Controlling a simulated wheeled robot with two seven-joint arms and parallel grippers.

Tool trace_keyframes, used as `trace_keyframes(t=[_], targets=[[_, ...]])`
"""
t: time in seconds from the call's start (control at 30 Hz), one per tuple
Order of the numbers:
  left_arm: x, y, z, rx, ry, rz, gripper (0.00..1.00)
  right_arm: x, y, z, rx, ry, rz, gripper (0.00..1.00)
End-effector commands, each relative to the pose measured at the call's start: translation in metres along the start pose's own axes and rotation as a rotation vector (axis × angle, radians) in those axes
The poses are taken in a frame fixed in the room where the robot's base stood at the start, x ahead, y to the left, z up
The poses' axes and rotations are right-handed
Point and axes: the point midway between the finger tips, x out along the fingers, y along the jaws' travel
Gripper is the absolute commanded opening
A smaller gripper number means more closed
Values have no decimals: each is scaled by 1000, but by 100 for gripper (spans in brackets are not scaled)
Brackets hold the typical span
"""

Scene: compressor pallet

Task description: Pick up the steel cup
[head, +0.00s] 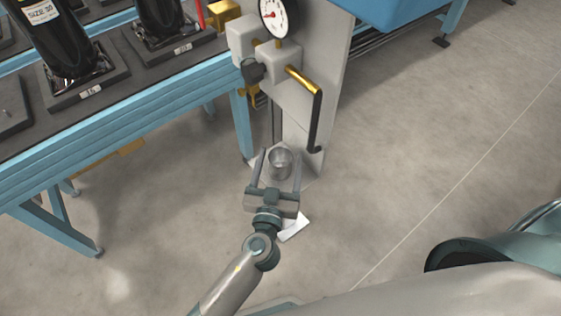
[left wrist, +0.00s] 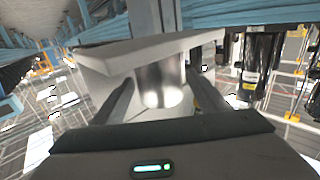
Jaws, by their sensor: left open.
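The steel cup (head: 281,162) is a small shiny metal cup at the foot of the grey column in the head view. It stands on a pale plate (head: 293,230), partly hidden under my gripper. My left gripper (head: 280,154) is open, with one finger on each side of the cup and the palm on the near side. The left wrist view, which looks upside down, shows the cup (left wrist: 160,84) between the two fingers against the pale slab (left wrist: 150,52). Gaps show beside the cup, and I cannot tell whether a finger touches it. My right gripper is not in view.
The grey column (head: 335,65) rises behind the cup, with a gauge (head: 277,15) and a brass-and-black lever (head: 314,110) hanging above it. A blue bench (head: 120,110) with black cylinders (head: 60,40) stands at left.

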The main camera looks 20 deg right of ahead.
Motion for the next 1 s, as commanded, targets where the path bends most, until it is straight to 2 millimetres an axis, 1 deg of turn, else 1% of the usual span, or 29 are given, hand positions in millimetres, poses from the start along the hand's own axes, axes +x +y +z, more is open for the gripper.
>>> trace_keyframes(t=[0.17, 0.53, 0.57, 0.6, 0.67, 0.7, 0.73, 0.8, 1.0], targets=[[3, 0, 0, 0, -1, 0, 68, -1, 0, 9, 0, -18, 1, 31], [3, 0, 0, 0, 0, 0, 68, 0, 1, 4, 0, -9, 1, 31], [3, 0, 0, 0, 0, 0, 65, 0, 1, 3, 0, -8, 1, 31], [3, 0, 0, 0, 0, 0, 56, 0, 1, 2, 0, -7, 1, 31], [3, 0, 0, 0, 0, 0, 41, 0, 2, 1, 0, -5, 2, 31], [3, 0, 0, 0, 0, 0, 32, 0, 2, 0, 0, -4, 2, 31], [3, 0, 0, 0, 0, 0, 25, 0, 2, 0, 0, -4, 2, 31], [3, 0, 0, 0, 0, 0, 19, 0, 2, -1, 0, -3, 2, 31], [3, 0, 0, 0, 0, 0, 19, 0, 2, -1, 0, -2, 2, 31]])
